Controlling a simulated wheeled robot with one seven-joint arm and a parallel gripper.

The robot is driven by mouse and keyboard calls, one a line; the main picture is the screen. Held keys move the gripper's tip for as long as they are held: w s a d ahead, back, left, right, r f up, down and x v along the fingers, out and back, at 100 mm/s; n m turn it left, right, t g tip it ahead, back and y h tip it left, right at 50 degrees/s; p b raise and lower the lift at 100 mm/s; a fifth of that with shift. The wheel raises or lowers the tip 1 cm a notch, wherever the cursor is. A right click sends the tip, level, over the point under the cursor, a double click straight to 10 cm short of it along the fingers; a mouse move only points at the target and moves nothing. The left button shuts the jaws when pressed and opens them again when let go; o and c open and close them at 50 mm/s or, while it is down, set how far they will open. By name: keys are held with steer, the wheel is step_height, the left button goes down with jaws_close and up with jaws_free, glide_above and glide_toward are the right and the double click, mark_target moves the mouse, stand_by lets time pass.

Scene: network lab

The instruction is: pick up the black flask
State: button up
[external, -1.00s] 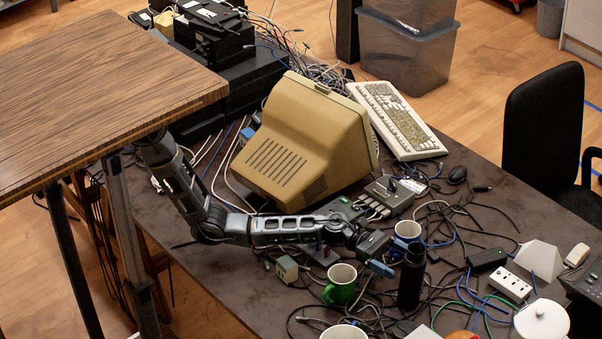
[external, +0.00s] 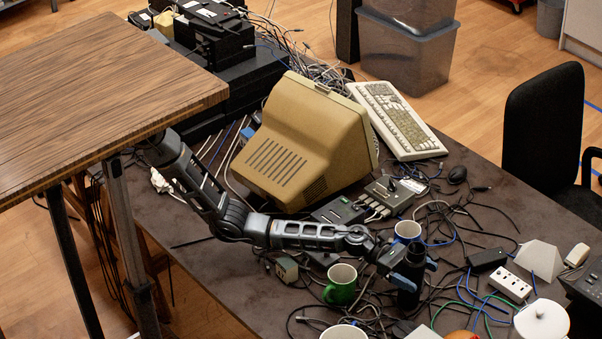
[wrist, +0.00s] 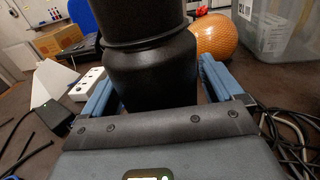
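The black flask (external: 411,280) stands upright on the dark cluttered table. It fills the middle of the wrist view (wrist: 150,65), where its top is cut off by the frame. The fingers are spread wide; a small gap shows beside the left finger, and I cannot make out firm contact on either side.
A green mug (external: 341,287) stands left of the flask and a blue-and-white mug (external: 407,231) behind it. Loose cables surround them. A white power strip (external: 510,287) lies to the right. A tan monitor (external: 300,150) and a keyboard (external: 397,121) lie farther back.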

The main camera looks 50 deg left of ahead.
steer(key=shift+r, duration=0.1)
steer(key=c, duration=1.4)
steer(key=shift+c, duration=0.2)
steer(key=shift+r, duration=0.1)
